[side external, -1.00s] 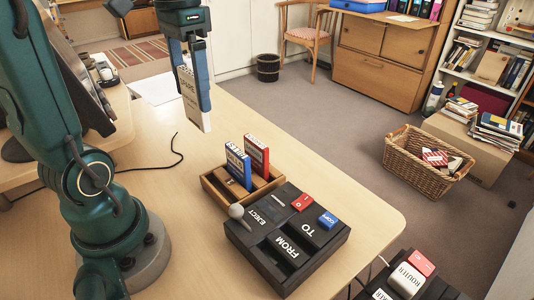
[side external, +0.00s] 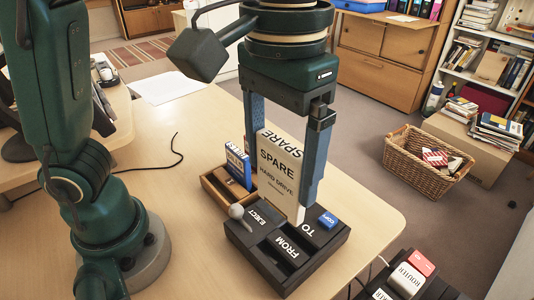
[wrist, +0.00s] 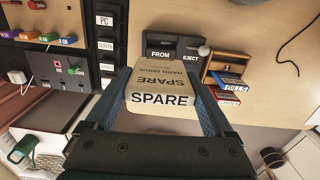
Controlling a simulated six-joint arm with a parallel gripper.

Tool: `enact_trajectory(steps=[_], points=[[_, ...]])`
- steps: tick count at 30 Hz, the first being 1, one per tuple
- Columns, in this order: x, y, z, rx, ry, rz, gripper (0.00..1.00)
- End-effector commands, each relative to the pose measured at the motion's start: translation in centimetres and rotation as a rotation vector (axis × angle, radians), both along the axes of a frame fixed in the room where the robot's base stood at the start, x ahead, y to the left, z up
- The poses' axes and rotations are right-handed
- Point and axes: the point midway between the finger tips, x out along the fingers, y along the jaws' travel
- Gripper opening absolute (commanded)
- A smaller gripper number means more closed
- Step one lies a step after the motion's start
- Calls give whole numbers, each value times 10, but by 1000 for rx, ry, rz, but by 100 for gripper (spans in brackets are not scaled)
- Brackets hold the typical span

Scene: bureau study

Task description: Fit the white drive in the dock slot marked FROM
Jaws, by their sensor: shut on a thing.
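The white drive (side external: 278,168), printed SPARE HARD DRIVE, is upright between the fingers of my gripper (side external: 280,190), which is shut on it. In the side view it hangs in front of the dock's far part and hides some of it. The black dock (side external: 318,263) lies on the desk with FROM, TO and EJECT labels; the FROM label (side external: 287,248) shows below and in front of the drive. In the wrist view the drive (wrist: 158,85) covers part of the dock (wrist: 180,43), with FROM and EJECT readable beyond it. The slot's opening is partly hidden.
A wooden tray (side external: 213,188) beside the dock holds a blue drive (side external: 238,163); a red one (wrist: 226,98) shows in the wrist view. A grey knobbed lever (side external: 236,211) stands by EJECT. A blue COPY button (side external: 328,220) is near TO.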

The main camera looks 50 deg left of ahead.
Motion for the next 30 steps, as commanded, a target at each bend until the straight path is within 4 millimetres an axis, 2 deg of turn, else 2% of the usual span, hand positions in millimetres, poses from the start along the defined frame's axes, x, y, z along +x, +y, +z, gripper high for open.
enact_trajectory(steps=[12,30], points=[[1,3,-62,5,4,4,25],[1,4,-108,4,2,3,25]])
